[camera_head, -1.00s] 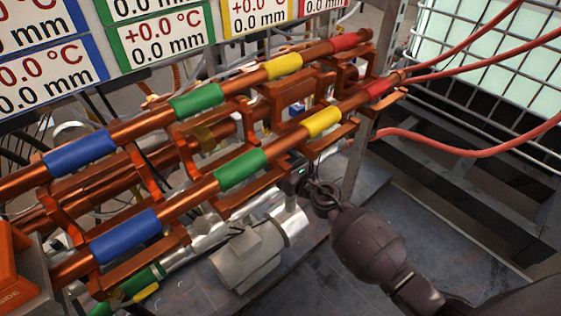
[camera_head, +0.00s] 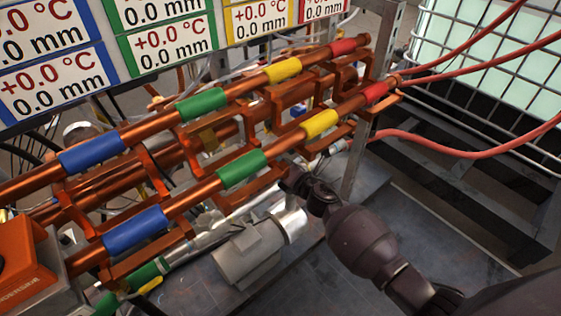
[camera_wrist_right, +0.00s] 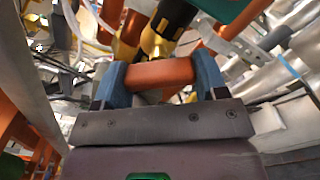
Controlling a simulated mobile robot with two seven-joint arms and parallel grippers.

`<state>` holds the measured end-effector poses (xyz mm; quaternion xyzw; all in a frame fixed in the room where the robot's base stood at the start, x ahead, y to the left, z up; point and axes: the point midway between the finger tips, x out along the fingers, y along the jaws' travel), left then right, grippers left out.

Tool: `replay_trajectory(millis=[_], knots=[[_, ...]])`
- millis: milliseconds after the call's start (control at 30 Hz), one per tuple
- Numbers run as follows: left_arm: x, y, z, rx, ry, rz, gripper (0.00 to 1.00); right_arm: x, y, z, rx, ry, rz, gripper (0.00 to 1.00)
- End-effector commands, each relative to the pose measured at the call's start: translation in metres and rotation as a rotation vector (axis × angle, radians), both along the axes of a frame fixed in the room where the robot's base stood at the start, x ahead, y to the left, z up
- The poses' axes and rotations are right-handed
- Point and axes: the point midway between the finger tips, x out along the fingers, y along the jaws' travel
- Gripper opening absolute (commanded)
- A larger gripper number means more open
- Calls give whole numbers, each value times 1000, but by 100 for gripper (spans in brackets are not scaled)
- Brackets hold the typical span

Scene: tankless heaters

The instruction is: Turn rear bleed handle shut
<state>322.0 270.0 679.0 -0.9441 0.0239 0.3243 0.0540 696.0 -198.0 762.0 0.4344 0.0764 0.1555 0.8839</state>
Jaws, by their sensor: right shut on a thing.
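My right gripper (camera_head: 290,180) reaches in from the lower right in the head view, at the lower copper framework near the green-banded pipe. In the right wrist view, the blue finger pads of my right gripper (camera_wrist_right: 160,78) stand on either side of a short orange-copper bar (camera_wrist_right: 158,74) and are shut on it. I cannot tell for sure whether this bar is the rear bleed handle. A yellow and black fitting (camera_wrist_right: 163,32) shows just beyond it. A yellow handle (camera_head: 150,285) shows at the lower left. My left gripper is not in view.
Copper pipes with blue (camera_head: 135,230), green (camera_head: 242,168), yellow (camera_head: 320,123) and red bands run diagonally. A grey motor (camera_head: 247,250) lies below. A metal post (camera_head: 355,165) and red hoses (camera_head: 460,145) are at the right.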

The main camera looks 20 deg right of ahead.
Motion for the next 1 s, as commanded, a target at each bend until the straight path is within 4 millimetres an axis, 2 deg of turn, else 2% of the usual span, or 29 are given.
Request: replay_trajectory(millis=[500,1000], knots=[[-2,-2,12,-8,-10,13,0,0,1,4,429,154,0,42],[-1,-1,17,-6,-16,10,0,0,1,3,617,224,1,42]])
